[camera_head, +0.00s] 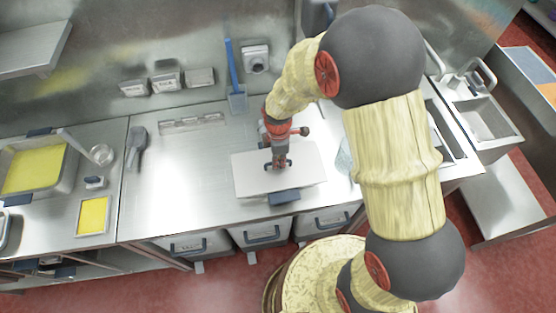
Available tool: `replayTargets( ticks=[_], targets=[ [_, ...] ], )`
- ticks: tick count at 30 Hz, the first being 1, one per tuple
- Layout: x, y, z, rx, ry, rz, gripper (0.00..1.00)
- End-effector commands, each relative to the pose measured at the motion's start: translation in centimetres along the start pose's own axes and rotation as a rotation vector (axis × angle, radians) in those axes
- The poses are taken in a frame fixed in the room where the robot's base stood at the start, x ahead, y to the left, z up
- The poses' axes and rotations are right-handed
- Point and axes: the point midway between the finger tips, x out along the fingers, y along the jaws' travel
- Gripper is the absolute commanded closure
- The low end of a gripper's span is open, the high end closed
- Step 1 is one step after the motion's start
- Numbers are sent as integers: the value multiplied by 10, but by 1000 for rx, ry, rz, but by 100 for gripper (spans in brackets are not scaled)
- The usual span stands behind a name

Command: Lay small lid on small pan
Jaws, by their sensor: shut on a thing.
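A flat, pale rectangular plate (247,175), which looks like the small lid, is at the middle of the steel counter. My gripper (278,165) is over its middle, pointing down, and is shut on it, seemingly by a grip on its top. A blue handle-like piece (284,197) shows at its front edge. I cannot tell whether this belongs to a small pan hidden underneath, nor whether the plate is resting or raised. A small shallow tray with yellow contents (93,216) lies at the left.
A larger pan with yellow contents (35,170) stands at the far left. A blue-handled tool (233,80) leans on the back wall. The counter left of the plate is clear.

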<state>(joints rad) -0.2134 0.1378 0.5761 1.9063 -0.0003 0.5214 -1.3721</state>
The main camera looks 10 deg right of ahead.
Motion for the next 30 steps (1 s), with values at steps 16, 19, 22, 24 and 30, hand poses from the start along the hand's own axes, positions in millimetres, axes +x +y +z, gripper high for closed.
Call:
replayTargets(
  ticks=[16, 19, 22, 24, 30],
  targets=[
    [3, 0, 0, 0, 0, 1, 88],
    [3, 0, 0, 0, 0, 1, 83],
    [4, 0, 0, 0, 0, 0, 77],
    [4, 0, 0, 0, 0, 0, 73],
    [4, 0, 0, 0, 0, 0, 70]
  ],
)
